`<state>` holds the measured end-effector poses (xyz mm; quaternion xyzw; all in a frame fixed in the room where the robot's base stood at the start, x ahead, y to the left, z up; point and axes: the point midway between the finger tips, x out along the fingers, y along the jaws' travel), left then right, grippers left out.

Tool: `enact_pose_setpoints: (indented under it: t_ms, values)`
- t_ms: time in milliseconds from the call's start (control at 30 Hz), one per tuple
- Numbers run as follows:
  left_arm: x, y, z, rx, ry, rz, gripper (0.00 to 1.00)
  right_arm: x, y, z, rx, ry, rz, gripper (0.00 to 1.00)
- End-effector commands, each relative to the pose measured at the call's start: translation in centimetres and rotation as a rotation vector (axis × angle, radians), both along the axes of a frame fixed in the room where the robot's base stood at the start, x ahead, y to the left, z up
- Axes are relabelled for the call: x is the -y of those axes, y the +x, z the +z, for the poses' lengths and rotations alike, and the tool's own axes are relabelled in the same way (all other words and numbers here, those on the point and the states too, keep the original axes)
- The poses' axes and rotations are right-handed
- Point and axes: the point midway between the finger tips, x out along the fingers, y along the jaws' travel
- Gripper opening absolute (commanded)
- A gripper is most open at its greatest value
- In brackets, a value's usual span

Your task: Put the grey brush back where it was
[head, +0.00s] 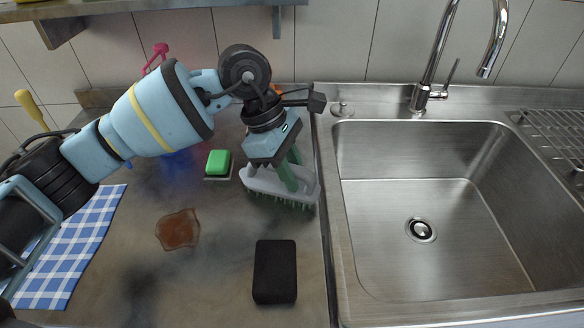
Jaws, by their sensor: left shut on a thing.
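The grey brush (297,190) has a pale grey body with green bristles pointing down. It is at the right part of the counter, just left of the sink edge. My left gripper (287,174) reaches in from the upper left and is shut on the brush from above. Its green fingers go down over the brush body. The bristles are at or just above the counter; I cannot tell whether they touch it. My right gripper does not show.
A black sponge block (275,272) lies in front of the brush. A green sponge (218,163) lies to its left. A brown stain (178,230) and a blue checked cloth (72,250) are on the counter (215,280). The steel sink (420,270) with a tap (432,92) is at the right. A shelf (130,8) overhangs the upper left.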

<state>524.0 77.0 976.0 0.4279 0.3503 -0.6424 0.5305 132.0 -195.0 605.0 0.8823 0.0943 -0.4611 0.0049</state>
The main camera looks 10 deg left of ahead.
Motion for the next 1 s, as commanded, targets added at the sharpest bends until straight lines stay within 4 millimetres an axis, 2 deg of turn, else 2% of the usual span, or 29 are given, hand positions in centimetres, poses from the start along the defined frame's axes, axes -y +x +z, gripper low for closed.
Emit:
enact_pose_setpoints:
  t_ms: [300,333,500,767,1000]
  values:
    - [0.0,0.0,-0.4,0.000,0.000,0.000,0.00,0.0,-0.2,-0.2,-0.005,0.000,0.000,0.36]
    - [0.0,0.0,-0.4,0.000,0.000,0.000,0.26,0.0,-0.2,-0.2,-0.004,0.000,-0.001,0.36]
    - [0.0,0.0,-0.3,0.001,0.000,0.000,0.45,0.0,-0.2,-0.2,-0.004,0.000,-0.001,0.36]
    - [0.0,0.0,-0.2,0.001,0.000,0.000,0.45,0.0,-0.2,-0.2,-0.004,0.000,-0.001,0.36]
    - [-0.8,0.3,1.9,0.003,0.000,0.002,0.45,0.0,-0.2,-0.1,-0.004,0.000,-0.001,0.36]
